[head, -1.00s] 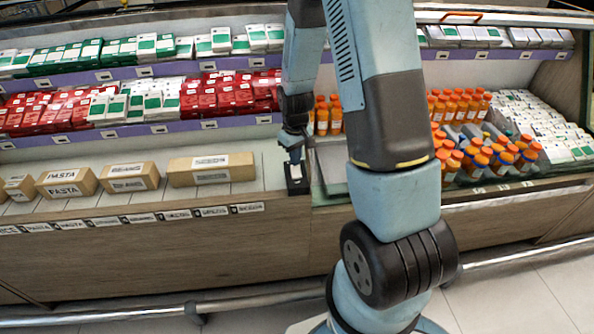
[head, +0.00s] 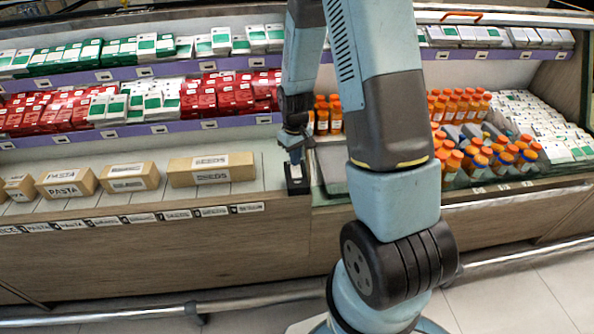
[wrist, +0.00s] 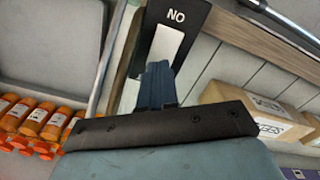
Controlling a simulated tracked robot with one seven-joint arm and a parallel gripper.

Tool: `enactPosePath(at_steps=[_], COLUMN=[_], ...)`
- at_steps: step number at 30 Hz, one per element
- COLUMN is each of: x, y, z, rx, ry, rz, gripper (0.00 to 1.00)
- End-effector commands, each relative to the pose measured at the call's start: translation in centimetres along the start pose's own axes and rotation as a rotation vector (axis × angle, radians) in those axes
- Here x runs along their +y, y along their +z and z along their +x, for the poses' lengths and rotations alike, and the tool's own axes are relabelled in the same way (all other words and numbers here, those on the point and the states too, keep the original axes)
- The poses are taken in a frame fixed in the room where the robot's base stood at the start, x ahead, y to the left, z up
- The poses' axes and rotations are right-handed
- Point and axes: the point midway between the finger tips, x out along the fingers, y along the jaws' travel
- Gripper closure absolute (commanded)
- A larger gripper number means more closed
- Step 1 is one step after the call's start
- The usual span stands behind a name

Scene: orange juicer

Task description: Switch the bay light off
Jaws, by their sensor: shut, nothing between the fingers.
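The light switch is a black plate (wrist: 190,16) with a white rocker (wrist: 166,46). The letters on the plate read "NO" in the wrist view. In the head view the switch (head: 297,186) sits on the counter ledge, at the right end of the row of boxes. My gripper (wrist: 156,68) is shut and empty. Its blue fingertips are at the rocker and cover its lower part in the wrist view; I cannot tell whether they touch it. In the head view my gripper (head: 295,158) points down just above the switch.
Cardboard boxes (head: 211,168) stand along the ledge left of the switch. Orange-capped bottles (head: 327,117) stand behind and to the right, also in the wrist view (wrist: 38,118). A grey tray (head: 331,160) lies close right of the switch. Shelves of packets rise behind.

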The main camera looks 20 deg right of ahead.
Motion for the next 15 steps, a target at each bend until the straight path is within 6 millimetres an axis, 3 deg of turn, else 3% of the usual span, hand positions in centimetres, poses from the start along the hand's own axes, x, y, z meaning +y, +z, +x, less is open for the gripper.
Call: enactPosePath(at_steps=[15], x=[0.01], y=[0.02], z=[0.41], rx=[-0.001], ry=[0.0], rz=[0.0], gripper=[1.0])
